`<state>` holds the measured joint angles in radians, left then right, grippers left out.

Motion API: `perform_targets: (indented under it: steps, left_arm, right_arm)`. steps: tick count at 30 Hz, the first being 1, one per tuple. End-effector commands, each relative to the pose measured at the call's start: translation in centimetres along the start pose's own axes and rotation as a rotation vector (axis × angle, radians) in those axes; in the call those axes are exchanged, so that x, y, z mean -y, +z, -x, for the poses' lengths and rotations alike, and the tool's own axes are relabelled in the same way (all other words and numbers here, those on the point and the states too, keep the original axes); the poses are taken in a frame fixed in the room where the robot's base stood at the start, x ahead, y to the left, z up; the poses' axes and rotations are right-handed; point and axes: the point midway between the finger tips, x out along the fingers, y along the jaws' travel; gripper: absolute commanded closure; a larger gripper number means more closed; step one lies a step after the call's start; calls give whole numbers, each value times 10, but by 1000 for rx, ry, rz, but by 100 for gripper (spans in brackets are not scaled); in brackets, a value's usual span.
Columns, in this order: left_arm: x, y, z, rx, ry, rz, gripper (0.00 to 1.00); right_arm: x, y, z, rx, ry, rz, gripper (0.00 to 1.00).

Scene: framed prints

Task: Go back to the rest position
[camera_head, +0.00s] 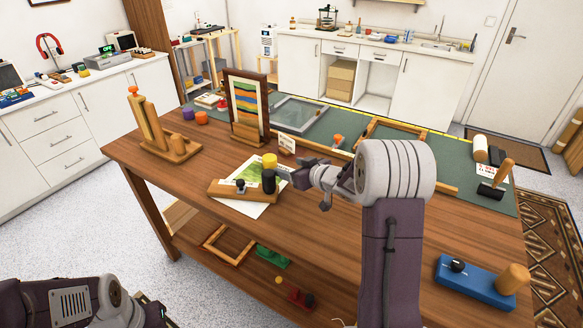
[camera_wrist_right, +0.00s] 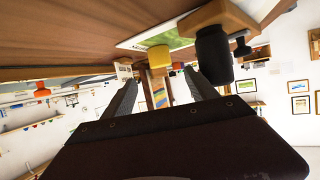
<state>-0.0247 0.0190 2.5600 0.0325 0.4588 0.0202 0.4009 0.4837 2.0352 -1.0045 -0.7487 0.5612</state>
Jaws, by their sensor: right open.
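My right gripper (camera_head: 292,174) is over the wooden table (camera_head: 330,240), its fingers pointing left. In the right wrist view the two fingers of the right gripper (camera_wrist_right: 160,90) stand apart with nothing held between them. A wooden block (camera_head: 232,193) with a black knob lies on a print (camera_head: 252,208) just left of the gripper. A black cylinder (camera_head: 268,182) and a yellow-topped piece (camera_head: 269,160) stand close to the fingertips; in the wrist view the black cylinder (camera_wrist_right: 213,55) is beside the fingers. Only part of my left arm shows at bottom left; its gripper is out of view.
A framed striped print (camera_head: 247,108) stands upright near the table's back. A wooden stand (camera_head: 170,150) is at left. An empty frame (camera_head: 395,130) lies on the green mat (camera_head: 445,150). A blue block (camera_head: 470,283) with a wooden handle sits at front right.

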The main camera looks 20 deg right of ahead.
Motion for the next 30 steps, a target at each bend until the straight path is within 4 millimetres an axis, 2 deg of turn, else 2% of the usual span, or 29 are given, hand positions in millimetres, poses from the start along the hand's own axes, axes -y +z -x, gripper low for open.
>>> perform_targets:
  steps: [7,11,14,15,18,21,25,30]
  left_arm:
    - [0,0,3,0,0,0,100]
    - [0,-3,28,0,0,0,100]
    - [-1,-6,60,0,0,0,100]
    - [-1,-8,73,0,0,0,100]
    - [-2,-10,90,-1,0,0,100]
    - [-2,-10,100,0,0,0,100]
    - [-2,-11,105,0,0,0,100]
    - [-2,-11,104,0,0,0,100]
  right_arm:
    - [0,-2,1,8,9,-1,33]
    - [4,-6,21,121,114,-19,33]
    - [25,13,67,354,230,-66,33]
    - [41,28,94,478,259,-94,33]
    - [85,66,156,737,261,-159,33]
    - [122,89,204,915,222,-210,33]
    - [152,104,238,1038,177,-246,33]
    - [159,109,246,1069,164,-258,33]
